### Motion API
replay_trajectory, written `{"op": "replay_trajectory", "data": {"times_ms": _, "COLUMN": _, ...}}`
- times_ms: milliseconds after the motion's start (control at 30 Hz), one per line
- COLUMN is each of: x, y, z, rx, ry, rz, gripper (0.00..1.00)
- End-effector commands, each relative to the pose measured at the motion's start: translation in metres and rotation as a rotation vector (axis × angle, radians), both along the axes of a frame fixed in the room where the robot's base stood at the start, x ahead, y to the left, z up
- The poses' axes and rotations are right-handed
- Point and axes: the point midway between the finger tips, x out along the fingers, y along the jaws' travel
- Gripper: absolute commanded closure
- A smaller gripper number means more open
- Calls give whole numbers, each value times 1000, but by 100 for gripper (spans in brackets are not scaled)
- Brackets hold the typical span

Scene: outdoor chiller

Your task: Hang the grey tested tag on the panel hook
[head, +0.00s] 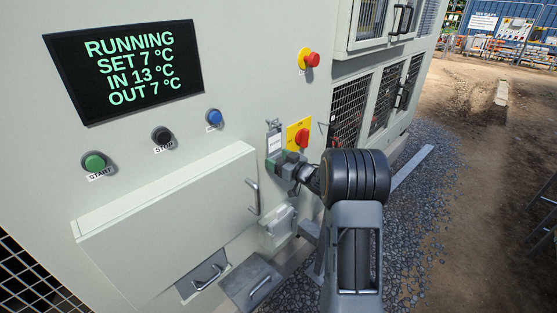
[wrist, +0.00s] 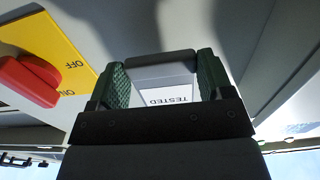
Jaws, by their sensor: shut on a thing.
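The grey tag (head: 274,141) with a white label is upright in front of the panel, left of the yellow isolator plate in the head view. In the wrist view its white label (wrist: 170,96) reads TESTED upside down between my fingers. My gripper (head: 279,163) is shut on the tag at its lower part; the green finger pads (wrist: 162,72) stand on either side of it in the wrist view. The panel hook cannot be made out clearly; whether the tag's top touches it, I cannot tell.
A red rotary switch on a yellow plate (head: 291,145) is close right of the tag; its red handle (wrist: 30,82) shows in the wrist view. A red stop button (head: 312,60) is above. A box with a handle (head: 165,215) juts out at lower left. Gravel (head: 425,200) lies right.

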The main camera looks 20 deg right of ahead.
Motion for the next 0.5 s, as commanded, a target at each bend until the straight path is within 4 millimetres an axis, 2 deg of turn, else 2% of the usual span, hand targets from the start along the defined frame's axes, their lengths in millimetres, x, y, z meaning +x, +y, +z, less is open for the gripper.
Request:
{"op": "replay_trajectory", "data": {"times_ms": 100, "x": 0, "y": 0, "z": 1, "rx": 0, "ry": 0, "rz": 0, "gripper": 93}}
{"op": "replay_trajectory", "data": {"times_ms": 133, "x": 0, "y": 0, "z": 1, "rx": 0, "ry": 0, "rz": 0, "gripper": 24}}
{"op": "replay_trajectory", "data": {"times_ms": 367, "x": 0, "y": 0, "z": 1, "rx": 0, "ry": 0, "rz": 0, "gripper": 2}}
{"op": "replay_trajectory", "data": {"times_ms": 500, "x": 0, "y": 0, "z": 1, "rx": 0, "ry": 0, "rz": 0, "gripper": 0}}
